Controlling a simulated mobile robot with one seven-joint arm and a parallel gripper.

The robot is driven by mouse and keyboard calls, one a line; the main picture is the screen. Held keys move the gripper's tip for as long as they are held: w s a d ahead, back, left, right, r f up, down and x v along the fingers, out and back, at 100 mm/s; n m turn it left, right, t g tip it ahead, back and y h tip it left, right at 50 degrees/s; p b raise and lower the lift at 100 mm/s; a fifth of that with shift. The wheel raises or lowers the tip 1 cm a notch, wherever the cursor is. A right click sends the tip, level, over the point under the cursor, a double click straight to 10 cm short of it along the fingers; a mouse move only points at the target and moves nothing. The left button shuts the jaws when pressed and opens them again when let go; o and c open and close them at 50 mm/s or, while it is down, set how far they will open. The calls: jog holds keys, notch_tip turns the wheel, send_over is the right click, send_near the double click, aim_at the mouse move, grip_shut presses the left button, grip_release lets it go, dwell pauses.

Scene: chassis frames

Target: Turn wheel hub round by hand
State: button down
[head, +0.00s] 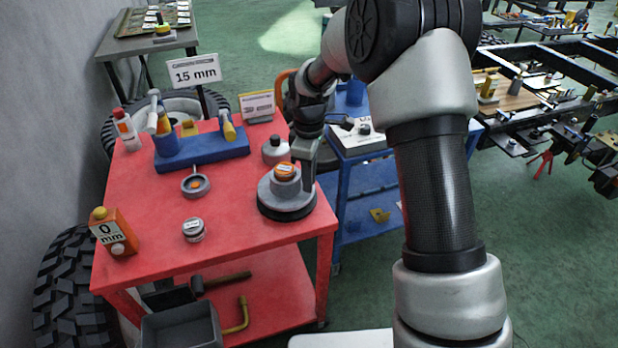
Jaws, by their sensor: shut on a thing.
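The wheel hub (272,193) is a grey stepped disc on a dark round base, standing on the red cart top near its right edge. An orange cap with a small label (286,169) sits on top of it. My gripper (309,185) points down at the hub's right side and is shut on the hub. One finger shows against the hub's right side; the other is hidden. My arm comes in from the right and covers part of the view behind it.
The red cart (140,185) also holds a blue fixture (200,150), a grey ring (196,186), a small tin (194,230), an orange "0 mm" block (115,232) and a grey bottle (275,150). A blue cart (358,200) stands right behind. Tyres flank the left side.

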jog(key=c, duration=1.7)
grip_release()
jog(key=shift+r, duration=0.1)
notch_tip(320, 180, up, 17)
jog(key=shift+r+p, duration=0.15)
jog(key=shift+p, duration=0.95)
